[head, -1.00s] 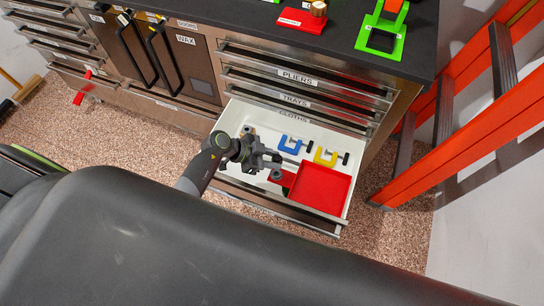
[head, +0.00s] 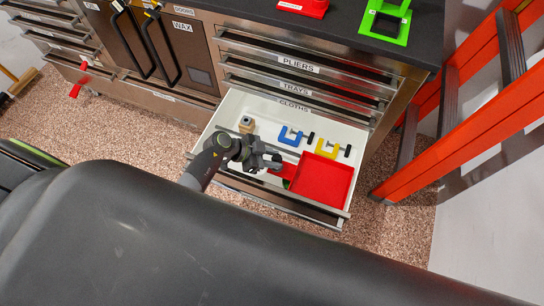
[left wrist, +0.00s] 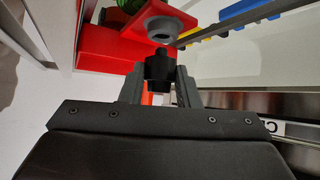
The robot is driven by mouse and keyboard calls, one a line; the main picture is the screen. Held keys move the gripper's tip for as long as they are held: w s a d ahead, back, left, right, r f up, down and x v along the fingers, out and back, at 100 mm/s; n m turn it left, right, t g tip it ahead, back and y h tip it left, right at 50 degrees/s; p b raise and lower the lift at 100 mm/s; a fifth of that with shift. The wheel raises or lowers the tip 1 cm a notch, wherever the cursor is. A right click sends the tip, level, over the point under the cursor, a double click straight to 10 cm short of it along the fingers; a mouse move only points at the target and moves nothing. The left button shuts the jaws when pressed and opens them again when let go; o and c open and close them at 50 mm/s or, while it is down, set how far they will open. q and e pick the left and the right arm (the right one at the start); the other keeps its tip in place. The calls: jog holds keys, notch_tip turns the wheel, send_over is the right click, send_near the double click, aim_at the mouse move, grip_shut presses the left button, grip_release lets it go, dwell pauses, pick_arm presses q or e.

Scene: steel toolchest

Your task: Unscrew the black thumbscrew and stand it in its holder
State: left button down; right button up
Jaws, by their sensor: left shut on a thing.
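My left gripper (head: 272,161) is over the open drawer, beside the red tray. In the left wrist view its fingers (left wrist: 160,84) are shut on the black thumbscrew (left wrist: 159,68). The thumbscrew's narrow end points toward a grey ring (left wrist: 163,28) in a red part (left wrist: 150,14). The narrow end looks close to the ring; I cannot tell whether they touch. The red part (head: 282,169) also shows in the head view, partly behind my gripper. The thumbscrew is hidden in the head view. I cannot make out which part is its holder. My right gripper is not in view.
The white drawer (head: 232,110) holds a blue clamp (head: 291,138), a yellow clamp (head: 324,147), a tan block (head: 242,127) and a red tray (head: 325,180). A green stand (head: 365,22) is on the worktop. An orange ladder (head: 470,140) stands right of the chest.

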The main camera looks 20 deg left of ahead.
pick_arm(q)
jog(key=shift+r+p, duration=0.1)
jog(key=shift+p, duration=0.5)
dwell(0.8)
jog(key=shift+p, duration=0.55)
dwell(0.5)
jog(key=shift+f+b, duration=0.4)
jog(key=shift+f, duration=0.3)
jog(key=shift+r, duration=0.1)
dwell(0.3)
jog(key=shift+r+p, duration=0.3)
jog(key=shift+p, duration=0.4)
jog(key=shift+p, duration=0.85)
dwell(1.2)
jog(key=shift+f+b, duration=0.3)
jog(key=shift+f, duration=0.15)
